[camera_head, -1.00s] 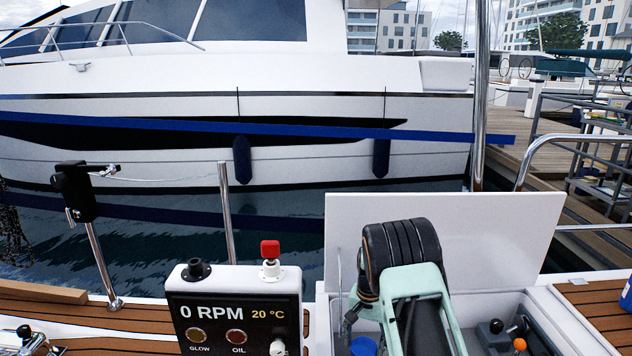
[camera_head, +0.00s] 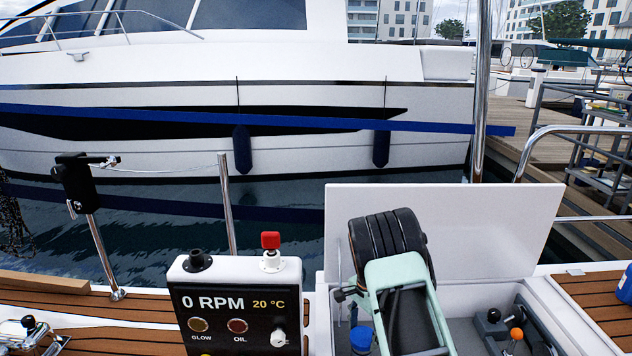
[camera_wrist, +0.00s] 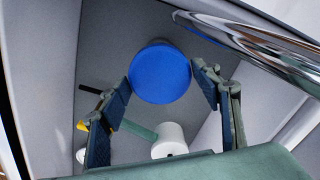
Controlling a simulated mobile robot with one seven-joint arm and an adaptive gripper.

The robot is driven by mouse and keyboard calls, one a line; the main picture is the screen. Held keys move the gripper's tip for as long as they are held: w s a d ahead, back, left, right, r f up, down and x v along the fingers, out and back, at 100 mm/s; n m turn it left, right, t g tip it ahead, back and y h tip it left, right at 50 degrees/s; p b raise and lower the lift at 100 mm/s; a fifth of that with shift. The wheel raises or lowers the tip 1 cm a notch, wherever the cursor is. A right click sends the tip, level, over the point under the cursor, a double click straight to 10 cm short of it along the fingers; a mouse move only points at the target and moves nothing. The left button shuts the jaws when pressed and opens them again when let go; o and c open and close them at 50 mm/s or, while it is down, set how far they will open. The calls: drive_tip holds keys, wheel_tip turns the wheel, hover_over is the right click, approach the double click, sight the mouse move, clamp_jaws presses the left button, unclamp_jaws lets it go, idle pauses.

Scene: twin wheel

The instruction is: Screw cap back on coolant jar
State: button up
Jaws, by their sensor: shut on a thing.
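A round blue cap (camera_wrist: 160,75) shows from above in the wrist view, between the two fingertips of my gripper (camera_wrist: 162,78). My gripper is shut on its sides. A thin greyish rim shows along the cap's far edge; what lies under the cap is hidden, so I cannot tell whether it sits on the jar. In the head view a blue round top (camera_head: 361,337) shows low in the open locker, just left of my arm. My fingers are mostly hidden there. The coolant jar's body cannot be made out.
A white cylinder (camera_wrist: 169,137) and a green bar (camera_wrist: 136,129) lie close below the cap in the wrist view. The raised white lid (camera_head: 490,230) stands behind my arm. The control panel (camera_head: 236,310) is at left. Levers (camera_head: 516,334) stand at the locker's right.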

drive_tip(key=o, duration=1.5)
drive_tip(key=n, duration=0.4)
drive_tip(key=shift+b, duration=0.4)
drive_tip(key=n, duration=0.2)
drive_tip(key=shift+n, duration=0.3)
drive_tip(key=shift+c, duration=0.3)
